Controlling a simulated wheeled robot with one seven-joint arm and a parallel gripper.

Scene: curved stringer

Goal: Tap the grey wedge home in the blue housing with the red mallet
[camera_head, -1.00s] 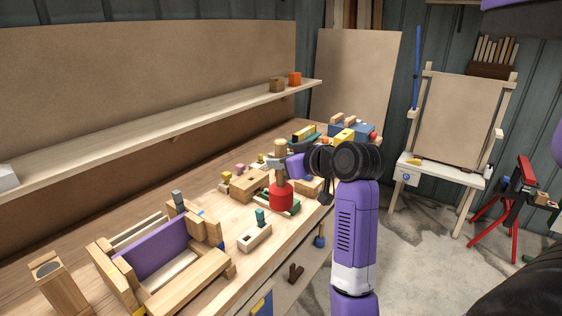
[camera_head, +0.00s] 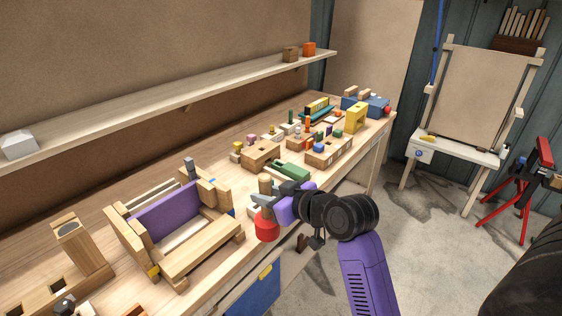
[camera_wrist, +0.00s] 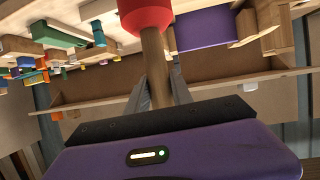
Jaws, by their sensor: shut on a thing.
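The red mallet (camera_head: 267,228) hangs head down from my gripper (camera_head: 270,198), above the bench's front edge. Its wooden handle sits between my grey fingers, and the wrist view shows the red head (camera_wrist: 146,14) beyond my gripper (camera_wrist: 158,88). A grey upright piece (camera_head: 190,168), probably the wedge, stands at the back right of a wooden frame with a purple panel (camera_head: 167,217). Small blue patches (camera_head: 212,181) show on the frame's wood near it; I cannot tell for sure that they mark the blue housing. The mallet is right of the frame, apart from the grey piece.
The frame's wooden rails (camera_head: 205,255) stand left of the mallet. A holed wooden block (camera_head: 78,245) is at front left. Blocks and a green piece (camera_head: 291,171) crowd the bench behind my gripper. A long shelf (camera_head: 180,107) runs above.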

